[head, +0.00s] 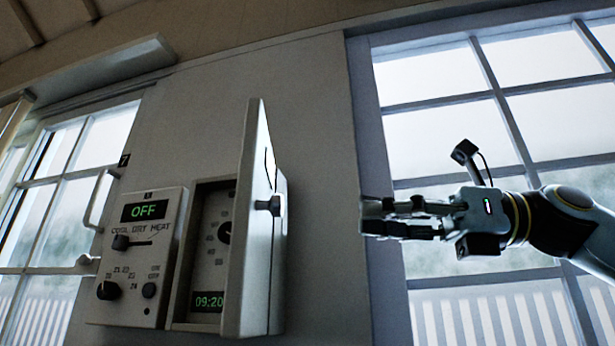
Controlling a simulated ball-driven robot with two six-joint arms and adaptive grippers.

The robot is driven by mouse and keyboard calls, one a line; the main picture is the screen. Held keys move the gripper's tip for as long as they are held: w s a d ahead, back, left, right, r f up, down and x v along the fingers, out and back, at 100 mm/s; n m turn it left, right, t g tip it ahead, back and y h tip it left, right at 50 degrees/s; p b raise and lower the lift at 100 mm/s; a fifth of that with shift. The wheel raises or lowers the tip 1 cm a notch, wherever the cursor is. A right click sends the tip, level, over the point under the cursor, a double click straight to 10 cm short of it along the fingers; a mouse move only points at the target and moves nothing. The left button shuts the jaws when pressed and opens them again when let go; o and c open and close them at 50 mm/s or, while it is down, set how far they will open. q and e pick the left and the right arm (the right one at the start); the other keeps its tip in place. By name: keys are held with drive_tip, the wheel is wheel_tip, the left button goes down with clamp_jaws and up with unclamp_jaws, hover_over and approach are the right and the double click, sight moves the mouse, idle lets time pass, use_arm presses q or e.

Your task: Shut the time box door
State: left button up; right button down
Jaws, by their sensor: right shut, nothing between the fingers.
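The time box (205,262) is mounted on the wall left of centre, with a dial and a green 09:20 display showing inside. Its pale door (246,225) stands open, swung out from the wall on the right side of the box, with a dark knob (270,205) on it. My right gripper (368,217) is to the right of the door, apart from it, in front of the window's left frame. Its fingers point left and are shut with nothing between them. My left gripper is not in view.
A control panel (135,258) with an OFF display, a slider and knobs sits directly left of the time box. A window (450,135) is behind my right arm, and another window (65,185) with a handle is at the left. The space between gripper and door is clear.

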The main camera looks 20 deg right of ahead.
drive_tip(key=p+x, duration=0.5)
drive_tip(key=x, duration=0.3)
drive_tip(key=shift+a, duration=0.2)
drive_tip(key=shift+w+d+f, duration=0.1)
drive_tip(key=shift+f, duration=0.05)
